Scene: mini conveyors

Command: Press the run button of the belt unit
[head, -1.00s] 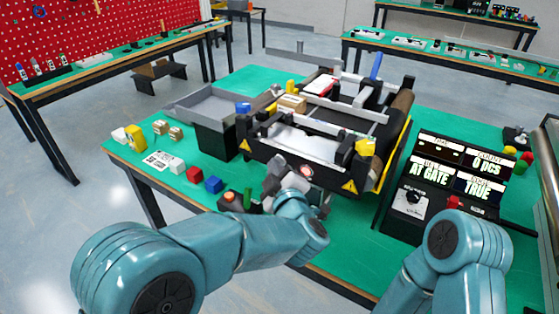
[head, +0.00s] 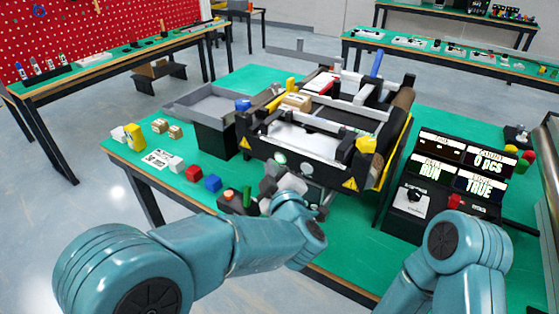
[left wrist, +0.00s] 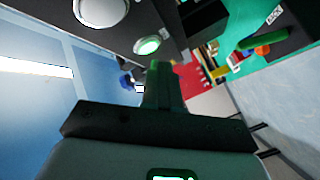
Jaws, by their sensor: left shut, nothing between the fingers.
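The belt unit (head: 290,135) stands on the green table, with yellow warning triangles on its front. A round green-lit button (head: 280,158) shows on its front face, and a pale round button (head: 306,168) sits to its right. The left wrist view shows the green-lit button (left wrist: 147,45) and a larger white round button (left wrist: 100,12). My left gripper (head: 270,182) is shut and empty, just in front of and below the green-lit button. Its fingers (left wrist: 162,75) point toward the panel; I cannot tell whether they touch it. My right gripper is out of view.
A display console (head: 455,175) at the right reads RUN, 0 pcs and TRUE. A small control box (head: 236,199) with orange and green parts is left of my gripper. Red (head: 194,173) and blue (head: 213,183) blocks and a grey tray (head: 205,103) lie farther left.

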